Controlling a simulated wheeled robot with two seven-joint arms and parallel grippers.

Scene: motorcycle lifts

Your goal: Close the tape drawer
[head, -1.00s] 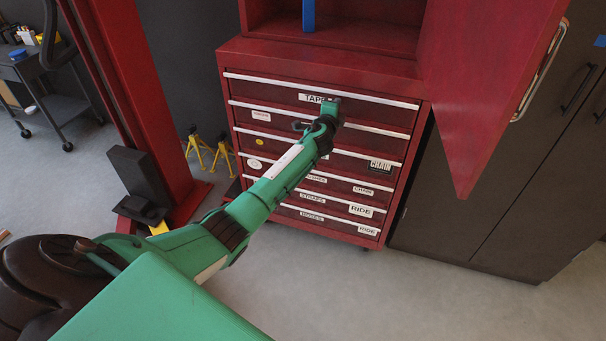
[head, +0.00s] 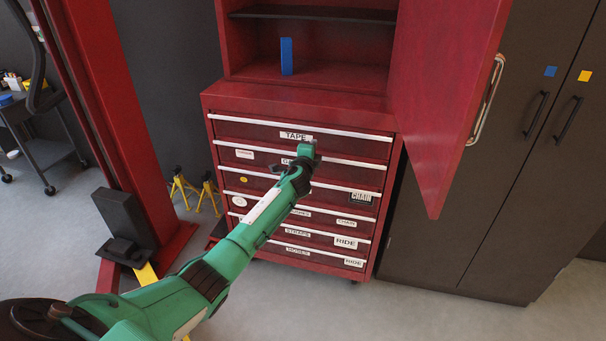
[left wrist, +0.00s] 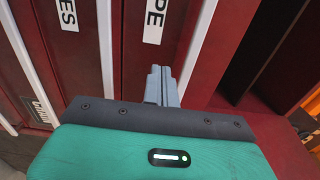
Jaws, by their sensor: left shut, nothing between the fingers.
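The tape drawer (head: 345,141) is the top drawer of a red tool cabinet, marked with a white TAPE label (head: 296,135). Its front looks about level with the drawers below, with no clear gap showing. My left gripper (head: 307,148) is shut and empty, in front of this drawer just below and right of the label. My right gripper is out of view.
A red cabinet door (head: 445,100) hangs open at the right, above the drawers' right end. A blue object (head: 287,56) stands on the shelf above. A red lift post (head: 115,120) and yellow stands (head: 181,188) are at the left. Dark lockers (head: 520,170) stand right.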

